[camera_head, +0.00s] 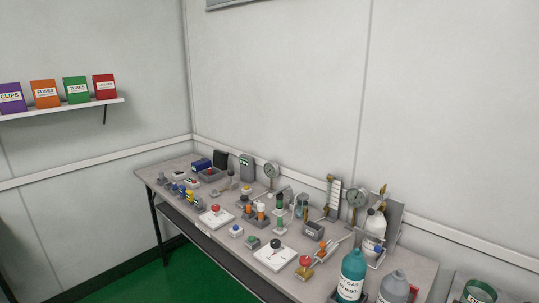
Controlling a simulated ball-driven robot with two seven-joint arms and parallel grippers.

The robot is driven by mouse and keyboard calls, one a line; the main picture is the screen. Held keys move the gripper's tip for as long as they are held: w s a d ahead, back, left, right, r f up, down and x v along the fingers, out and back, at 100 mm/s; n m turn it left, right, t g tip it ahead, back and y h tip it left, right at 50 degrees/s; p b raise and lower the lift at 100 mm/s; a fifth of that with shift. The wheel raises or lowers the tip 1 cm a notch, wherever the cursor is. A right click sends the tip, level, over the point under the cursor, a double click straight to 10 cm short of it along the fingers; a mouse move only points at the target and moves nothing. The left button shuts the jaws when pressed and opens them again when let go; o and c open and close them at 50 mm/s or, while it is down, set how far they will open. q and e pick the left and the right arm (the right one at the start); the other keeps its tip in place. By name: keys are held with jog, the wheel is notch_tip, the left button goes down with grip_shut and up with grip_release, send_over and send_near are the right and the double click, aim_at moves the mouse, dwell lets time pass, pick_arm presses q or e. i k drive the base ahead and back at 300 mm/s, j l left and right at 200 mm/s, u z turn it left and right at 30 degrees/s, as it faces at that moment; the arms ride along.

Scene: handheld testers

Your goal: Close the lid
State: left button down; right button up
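On the long grey bench, toward its far left end, stands a grey case (211,175). A dark upright panel (221,159) rises at its back and looks like its raised lid. The case is small in view, so its hinge and inside cannot be made out. A blue box (201,164) sits close to its left. Neither of my grippers is in view.
The bench (222,228) is crowded with small switches, knobs and valves. A teal bottle (352,275) stands at the near end. A shelf (62,108) holds several coloured boxes. Green floor (165,285) lies open in front.

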aim_at(221, 157)
jog(key=i+j+z, duration=0.15)
jog(key=j+z, duration=0.2)
jog(key=i+j+z, duration=0.1)
jog(key=j+z, duration=0.15)
jog(key=z, duration=0.15)
jog(key=j+z, duration=0.35)
